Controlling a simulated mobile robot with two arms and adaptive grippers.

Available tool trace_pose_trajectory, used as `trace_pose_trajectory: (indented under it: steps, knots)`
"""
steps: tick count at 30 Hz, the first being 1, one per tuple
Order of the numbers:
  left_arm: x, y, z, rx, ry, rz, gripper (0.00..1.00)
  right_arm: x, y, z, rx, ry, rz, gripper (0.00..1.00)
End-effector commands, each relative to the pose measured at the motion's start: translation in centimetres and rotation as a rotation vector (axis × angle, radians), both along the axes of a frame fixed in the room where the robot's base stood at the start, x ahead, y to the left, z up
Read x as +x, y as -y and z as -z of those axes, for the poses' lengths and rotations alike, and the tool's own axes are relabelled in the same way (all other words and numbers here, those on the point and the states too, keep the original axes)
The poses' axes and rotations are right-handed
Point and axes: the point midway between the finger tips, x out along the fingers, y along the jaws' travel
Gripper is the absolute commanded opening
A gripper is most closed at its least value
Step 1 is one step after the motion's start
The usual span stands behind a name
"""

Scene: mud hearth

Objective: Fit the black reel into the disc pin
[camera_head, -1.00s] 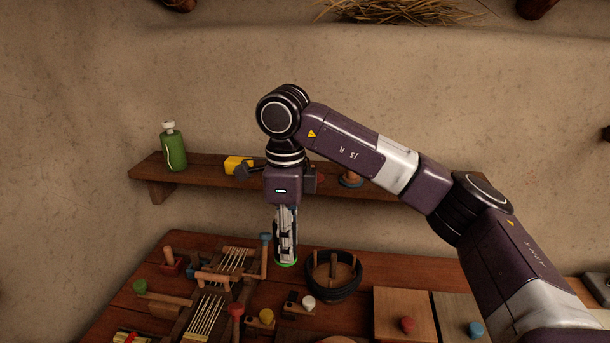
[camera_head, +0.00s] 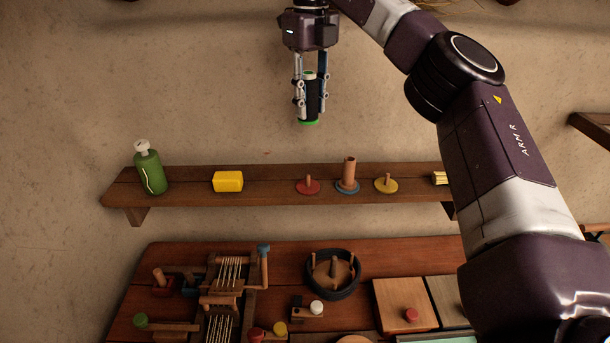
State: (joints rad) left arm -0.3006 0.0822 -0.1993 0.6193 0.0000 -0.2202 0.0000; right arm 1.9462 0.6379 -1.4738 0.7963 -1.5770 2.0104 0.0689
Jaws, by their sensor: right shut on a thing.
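My right gripper (camera_head: 311,104) points down and is shut on the black reel (camera_head: 312,92). The reel is upright, with a green rim at its bottom, and is held in front of the wall above the shelf. Three discs with upright pins stand on the shelf below it: a red disc pin (camera_head: 308,186), a blue disc pin (camera_head: 348,186) with a thicker, taller wooden post, and a yellow disc pin (camera_head: 386,185). The reel is apart from all of them. I cannot tell which one the task means. My left gripper is not in view.
The shelf (camera_head: 270,189) also holds a green bottle (camera_head: 151,172) and a yellow block (camera_head: 228,181). On the table below are a wooden loom-like frame (camera_head: 225,280), a dark round basket (camera_head: 333,291) and lidded boxes (camera_head: 405,306). The air around the reel is clear.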

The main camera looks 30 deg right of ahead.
Motion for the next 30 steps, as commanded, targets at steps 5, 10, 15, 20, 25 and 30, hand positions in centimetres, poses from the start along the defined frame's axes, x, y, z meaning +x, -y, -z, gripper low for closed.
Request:
trace_pose_trajectory:
  steps: [5, 10, 15, 20, 25, 30]
  knots:
    - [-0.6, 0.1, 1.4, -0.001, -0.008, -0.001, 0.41, -0.1, 0.0, 5.6, 0.001, -0.005, -0.004, 0.0]
    - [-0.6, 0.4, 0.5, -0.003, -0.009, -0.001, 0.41, -0.2, 0.1, 9.4, -0.002, -0.006, -0.002, 0.0]
    - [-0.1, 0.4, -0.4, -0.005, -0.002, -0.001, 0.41, -0.1, 0.0, 12.5, -0.001, -0.003, -0.002, 0.0]
    - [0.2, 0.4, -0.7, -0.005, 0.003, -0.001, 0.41, 0.0, 0.0, 13.8, 0.0, -0.001, -0.001, 0.0]
    - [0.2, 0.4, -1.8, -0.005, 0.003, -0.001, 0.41, -0.1, 0.0, 16.3, -0.001, -0.004, -0.002, 0.0]
    - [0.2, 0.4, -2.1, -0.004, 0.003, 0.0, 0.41, 0.0, 0.0, 17.9, 0.0, -0.001, -0.003, 0.0]
